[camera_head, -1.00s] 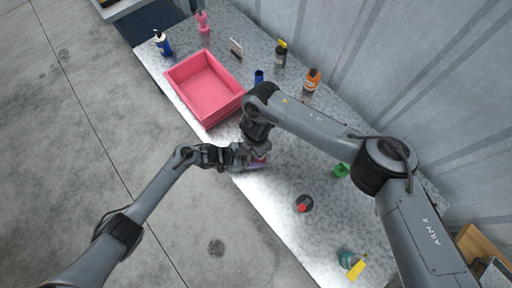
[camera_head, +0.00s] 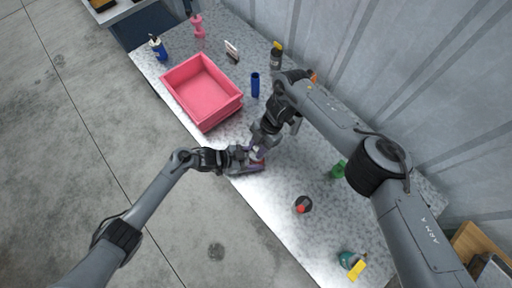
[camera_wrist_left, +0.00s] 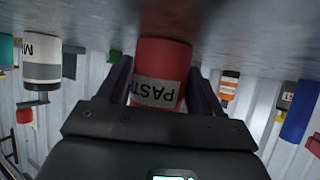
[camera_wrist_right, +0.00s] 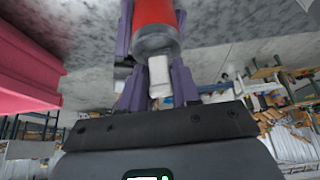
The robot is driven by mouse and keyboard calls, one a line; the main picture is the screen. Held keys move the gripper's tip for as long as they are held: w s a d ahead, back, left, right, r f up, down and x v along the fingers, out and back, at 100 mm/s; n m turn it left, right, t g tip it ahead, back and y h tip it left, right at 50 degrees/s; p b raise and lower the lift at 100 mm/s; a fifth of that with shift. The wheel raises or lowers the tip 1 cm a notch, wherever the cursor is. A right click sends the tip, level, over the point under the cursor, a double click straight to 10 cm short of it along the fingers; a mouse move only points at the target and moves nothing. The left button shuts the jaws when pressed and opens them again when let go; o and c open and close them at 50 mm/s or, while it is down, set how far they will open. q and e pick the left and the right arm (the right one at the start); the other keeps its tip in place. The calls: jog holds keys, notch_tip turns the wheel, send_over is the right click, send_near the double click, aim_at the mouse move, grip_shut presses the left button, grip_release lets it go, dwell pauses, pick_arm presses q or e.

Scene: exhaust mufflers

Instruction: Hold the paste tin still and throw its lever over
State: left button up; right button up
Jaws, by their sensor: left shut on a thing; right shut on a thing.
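The paste tin (camera_wrist_left: 160,62) is red with a white label and shows upside down in the left wrist view. My left gripper (camera_wrist_left: 160,92) is shut around its body, one finger on each side. In the right wrist view the tin's red body (camera_wrist_right: 153,12) shows above a grey end cap. A pale lever (camera_wrist_right: 159,76) sticks out from that cap. My right gripper (camera_wrist_right: 158,88) is shut on the lever. In the head view the left gripper (camera_head: 246,160) and right gripper (camera_head: 258,148) meet near the table's front edge, mostly hiding the tin.
A pink bin (camera_head: 202,92) stands to the left of the grippers, with a blue cylinder (camera_head: 255,85) behind. A dark tin with a red top (camera_head: 302,204), a green item (camera_head: 338,169) and a teal bottle (camera_head: 348,260) stand to the right. Table between them is clear.

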jog(key=shift+s+f+g+y, duration=0.1)
jog(key=shift+f+g+y, duration=0.15)
jog(key=shift+g+y, duration=0.15)
jog(key=shift+w+d+g+y, duration=0.15)
jog(key=shift+w+g+y, duration=0.15)
jog(key=shift+w+y, duration=0.25)
jog(key=shift+w+d+f+g+y, duration=0.1)
jog(key=shift+w+d+g+y, duration=0.1)
jog(key=shift+g+y, duration=0.35)
jog(key=shift+w+d+g+y, duration=0.1)
jog(key=shift+d+g+y, duration=0.05)
jog(key=shift+g+y, duration=0.35)
jog(key=shift+s+d+g, duration=0.1)
jog(key=shift+d+g, duration=0.05)
jog(key=shift+g, duration=0.2)
jog(key=o, duration=1)
jog(key=shift+r, duration=0.2)
jog(key=shift+r, duration=4.9)
